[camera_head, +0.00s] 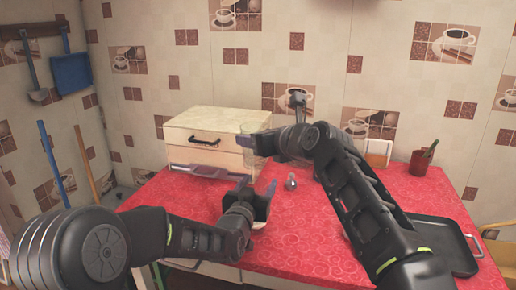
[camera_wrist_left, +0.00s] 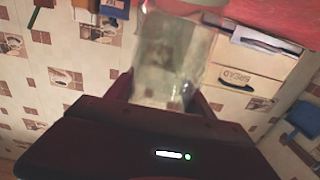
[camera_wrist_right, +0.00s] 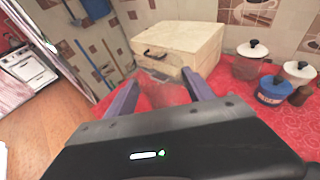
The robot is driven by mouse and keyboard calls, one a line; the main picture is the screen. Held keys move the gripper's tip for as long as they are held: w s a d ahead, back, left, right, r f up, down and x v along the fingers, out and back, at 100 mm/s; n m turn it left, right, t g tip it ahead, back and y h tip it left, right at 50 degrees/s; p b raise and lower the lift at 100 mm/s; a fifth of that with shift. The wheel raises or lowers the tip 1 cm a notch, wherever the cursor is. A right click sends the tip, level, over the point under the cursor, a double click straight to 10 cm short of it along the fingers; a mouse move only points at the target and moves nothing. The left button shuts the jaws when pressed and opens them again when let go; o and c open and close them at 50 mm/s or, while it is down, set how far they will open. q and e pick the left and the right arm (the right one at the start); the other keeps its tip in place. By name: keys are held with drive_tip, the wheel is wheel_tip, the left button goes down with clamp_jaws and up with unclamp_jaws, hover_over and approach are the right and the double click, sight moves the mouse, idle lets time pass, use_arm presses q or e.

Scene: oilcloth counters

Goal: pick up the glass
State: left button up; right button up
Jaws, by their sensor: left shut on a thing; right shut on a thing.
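My left gripper (camera_head: 257,187) is shut on a clear glass, held above the front part of the counter. In the left wrist view the glass (camera_wrist_left: 168,62) fills the space between the fingers; that picture is upside down. My right gripper (camera_head: 262,142) is raised in front of the box and shut on a see-through, glass-like thing (camera_head: 247,150). In the right wrist view its fingers (camera_wrist_right: 160,95) stand apart with this faint thing between them, hard to make out.
A cream drawer box (camera_head: 205,127) stands at the back left of the red counter (camera_head: 310,245). A small shiny shaker (camera_head: 291,182) stands near mid-counter. A black tray (camera_head: 440,240) and a brown cup (camera_head: 421,162) are at right. Lidded pots (camera_wrist_right: 272,90) show in the right wrist view.

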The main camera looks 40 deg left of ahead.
drive_tip(key=shift+r, duration=0.1)
idle(0.5)
use_arm(q)
drive_tip(key=o, duration=1.7)
drive_tip(key=v, duration=0.7)
drive_tip(key=shift+s, duration=0.25)
drive_tip(key=shift+d, duration=0.1)
use_arm(e)
drive_tip(key=shift+s, duration=0.1)
